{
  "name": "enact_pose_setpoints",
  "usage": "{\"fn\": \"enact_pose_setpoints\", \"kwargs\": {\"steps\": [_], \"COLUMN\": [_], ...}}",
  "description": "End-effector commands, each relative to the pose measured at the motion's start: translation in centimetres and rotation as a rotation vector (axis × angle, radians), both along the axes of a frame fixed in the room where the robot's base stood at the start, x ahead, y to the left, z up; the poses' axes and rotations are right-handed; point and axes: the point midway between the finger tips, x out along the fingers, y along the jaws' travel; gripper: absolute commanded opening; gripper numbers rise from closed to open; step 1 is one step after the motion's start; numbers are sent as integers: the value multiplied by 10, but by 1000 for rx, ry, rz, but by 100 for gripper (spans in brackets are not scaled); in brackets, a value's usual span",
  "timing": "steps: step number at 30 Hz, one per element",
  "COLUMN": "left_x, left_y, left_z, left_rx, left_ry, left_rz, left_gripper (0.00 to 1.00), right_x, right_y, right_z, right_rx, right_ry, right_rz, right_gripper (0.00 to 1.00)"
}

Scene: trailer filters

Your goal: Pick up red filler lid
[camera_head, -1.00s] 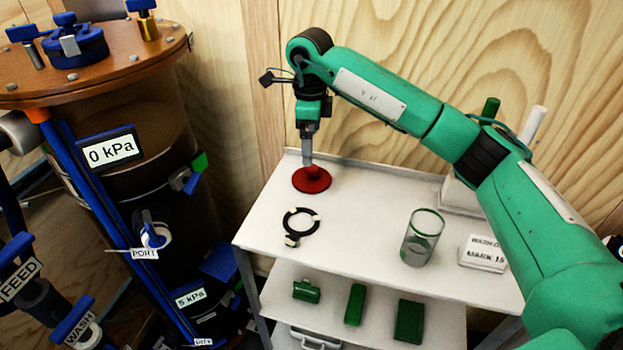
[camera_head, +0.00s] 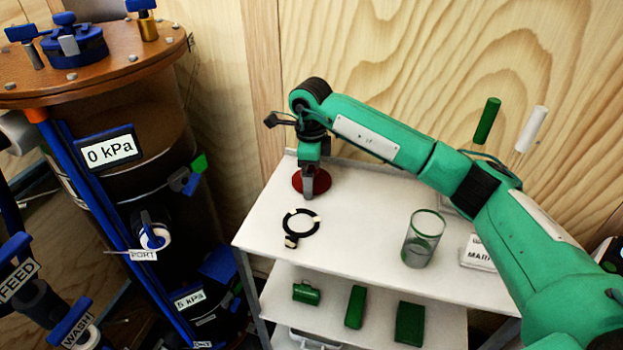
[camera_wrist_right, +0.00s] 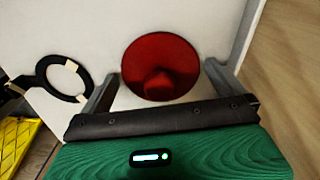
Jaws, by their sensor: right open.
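The red filler lid (camera_head: 321,183) lies flat on the white top shelf near its far left corner. In the right wrist view the lid (camera_wrist_right: 160,60) is a round red disc with a raised middle. My right gripper (camera_head: 309,194) points down at the lid and partly covers it in the head view. In the right wrist view its two fingers (camera_wrist_right: 160,82) are spread apart, one on each side of the lid's near part, with nothing held. I cannot tell whether the fingers touch the lid. My left gripper is not in view.
A black ring with pale clips (camera_head: 301,226) lies in front of the lid. A clear glass (camera_head: 423,240) and a label card (camera_head: 478,254) stand further right. Green blocks (camera_head: 355,307) sit on the lower shelf (camera_head: 380,312). A tank (camera_head: 120,160) stands left, and a wooden wall behind.

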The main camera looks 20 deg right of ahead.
Motion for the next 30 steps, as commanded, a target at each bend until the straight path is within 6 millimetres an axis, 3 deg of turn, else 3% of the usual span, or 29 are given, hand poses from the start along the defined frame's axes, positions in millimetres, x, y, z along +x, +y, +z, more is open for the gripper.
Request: {"fn": "enact_pose_setpoints", "kwargs": {"steps": [1, 6, 19, 26, 30], "left_x": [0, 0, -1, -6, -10], "left_y": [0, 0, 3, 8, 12], "left_z": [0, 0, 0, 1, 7], "left_rx": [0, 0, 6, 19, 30], "left_ry": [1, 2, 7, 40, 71], "left_rz": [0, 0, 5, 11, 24], "left_gripper": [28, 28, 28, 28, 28], "right_x": [0, 0, 0, 1, 1], "right_y": [0, 0, 0, 0, 0], "right_z": [0, 0, 10, 51, 92], "right_rx": [0, 0, -1, 0, 0], "right_ry": [0, 0, -2, -5, -5], "right_rz": [0, 0, 0, 1, 0], "right_gripper": [94, 64, 64, 64, 64]}}
